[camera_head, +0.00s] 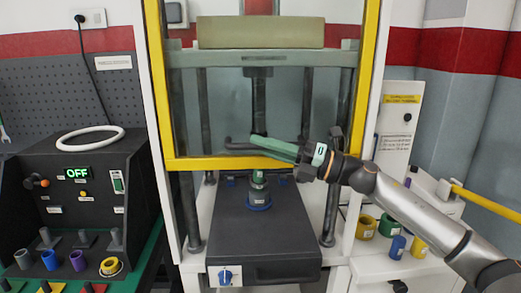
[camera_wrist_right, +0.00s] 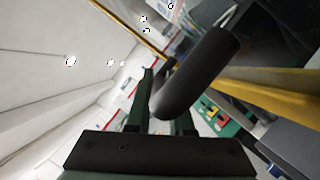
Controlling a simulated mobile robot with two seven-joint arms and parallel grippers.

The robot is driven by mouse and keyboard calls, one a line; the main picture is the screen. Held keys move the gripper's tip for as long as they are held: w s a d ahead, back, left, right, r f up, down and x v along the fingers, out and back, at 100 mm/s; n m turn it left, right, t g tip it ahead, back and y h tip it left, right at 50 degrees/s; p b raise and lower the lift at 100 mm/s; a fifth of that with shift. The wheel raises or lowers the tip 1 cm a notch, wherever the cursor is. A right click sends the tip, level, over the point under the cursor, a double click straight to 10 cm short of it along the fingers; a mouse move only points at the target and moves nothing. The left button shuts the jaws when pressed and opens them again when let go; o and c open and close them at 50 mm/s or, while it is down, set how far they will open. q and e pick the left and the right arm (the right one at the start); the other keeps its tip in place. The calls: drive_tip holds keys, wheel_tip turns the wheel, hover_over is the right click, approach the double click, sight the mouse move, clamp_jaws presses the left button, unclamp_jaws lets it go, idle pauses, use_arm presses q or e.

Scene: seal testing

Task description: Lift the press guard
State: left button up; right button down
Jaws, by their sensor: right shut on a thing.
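The press guard is a clear panel in a yellow frame (camera_head: 200,163), in the middle of the head view. Its lower yellow bar stands above the dark press bed, with an open gap below. A black handle (camera_head: 238,147) sits on the front, just above that bar. My right gripper (camera_head: 262,141), with green fingers, reaches in from the right and is shut on the handle. In the right wrist view the dark round handle (camera_wrist_right: 200,75) lies at the fingers of my right gripper (camera_wrist_right: 162,105). The yellow frame (camera_wrist_right: 270,95) runs beside it. My left gripper is not in view.
On the press bed (camera_head: 285,225) stands a small green-topped grey piece (camera_head: 259,190) on a blue ring. A black test box (camera_head: 75,205) reading OFF stands at left.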

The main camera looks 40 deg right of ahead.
drive_tip(key=c, duration=0.8)
unclamp_jaws()
drive_tip(key=shift+s+d, duration=0.1)
drive_tip(key=shift+s+d+f+b, duration=0.3)
drive_tip(key=shift+s, duration=0.1)
drive_tip(key=b+v, duration=0.2)
drive_tip(key=v, duration=0.9)
drive_tip(key=shift+d+r, duration=0.1)
drive_tip(key=shift+s, duration=0.1)
